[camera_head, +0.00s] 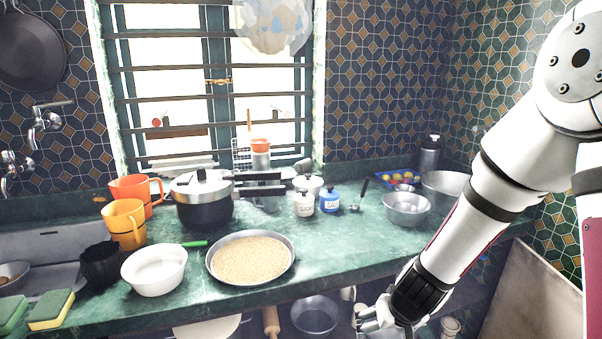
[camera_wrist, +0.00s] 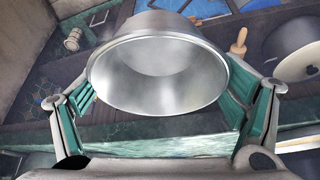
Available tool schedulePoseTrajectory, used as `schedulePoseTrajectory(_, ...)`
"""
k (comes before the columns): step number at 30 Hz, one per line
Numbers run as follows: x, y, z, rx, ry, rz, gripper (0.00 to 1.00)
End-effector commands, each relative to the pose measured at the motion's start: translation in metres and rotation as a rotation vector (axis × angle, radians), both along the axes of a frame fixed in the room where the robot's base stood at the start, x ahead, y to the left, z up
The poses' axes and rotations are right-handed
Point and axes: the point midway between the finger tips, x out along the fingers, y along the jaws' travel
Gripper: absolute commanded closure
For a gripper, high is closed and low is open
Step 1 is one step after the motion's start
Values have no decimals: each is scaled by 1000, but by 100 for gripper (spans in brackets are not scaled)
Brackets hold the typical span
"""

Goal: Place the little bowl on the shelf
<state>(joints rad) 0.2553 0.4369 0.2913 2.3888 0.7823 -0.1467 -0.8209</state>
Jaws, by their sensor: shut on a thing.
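In the wrist view, a shiny metal bowl (camera_wrist: 160,85) sits between the two teal finger pads of my gripper (camera_wrist: 161,100). The gripper is shut on it, and its open mouth faces the wrist camera. In the head view, my gripper (camera_head: 372,318) is low at the bottom edge, in front of and below the counter's front edge. A metal bowl (camera_head: 315,314) shows just left of the fingers there, below the counter; I cannot tell whether it is the held one. The shelf under the counter is only partly in view.
The green counter (camera_head: 335,245) carries a pan of grain (camera_head: 250,258), a white bowl (camera_head: 155,270), a pressure cooker (camera_head: 203,200) and a steel bowl (camera_head: 406,209). A pale board (camera_head: 530,290) leans at right.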

Motion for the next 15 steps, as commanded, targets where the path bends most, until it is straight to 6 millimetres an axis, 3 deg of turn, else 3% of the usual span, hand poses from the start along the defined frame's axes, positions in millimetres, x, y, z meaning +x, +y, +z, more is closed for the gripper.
schedulePoseTrajectory(1, -8, -1, 15, 0, 2, -3, 39)
schedulePoseTrajectory(6, -24, -2, 40, -3, 6, -5, 39)
schedulePoseTrajectory(15, -42, -3, 61, -9, 14, -7, 39)
